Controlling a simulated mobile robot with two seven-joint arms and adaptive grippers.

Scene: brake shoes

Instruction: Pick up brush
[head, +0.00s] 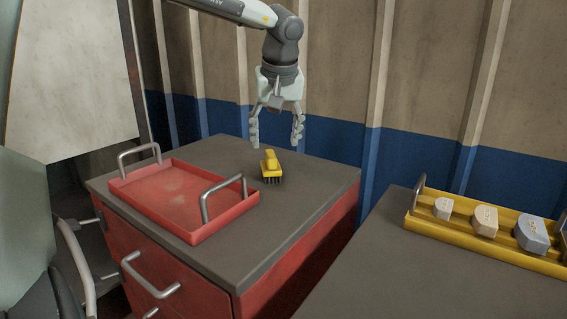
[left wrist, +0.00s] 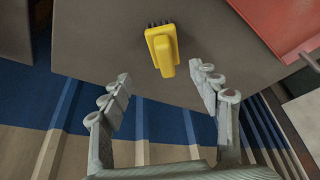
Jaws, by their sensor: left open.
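The brush (head: 271,167) is yellow with dark bristles and lies on the grey top of the red cabinet (head: 300,190), right of the red tray. My left gripper (head: 275,143) points down above and behind the brush, with its fingers spread and nothing between them. In the left wrist view the brush (left wrist: 162,48) lies beyond the open fingertips of my left gripper (left wrist: 163,84), apart from them. Its handle points toward the gripper. My right gripper is in neither view.
The red tray (head: 185,205) with two metal handles stands empty on the left of the cabinet top. A yellow tray (head: 415,222) with several grey and beige blocks sits on a second grey surface (head: 400,270) at the right. A corrugated wall (head: 335,95) stands close behind the cabinet.

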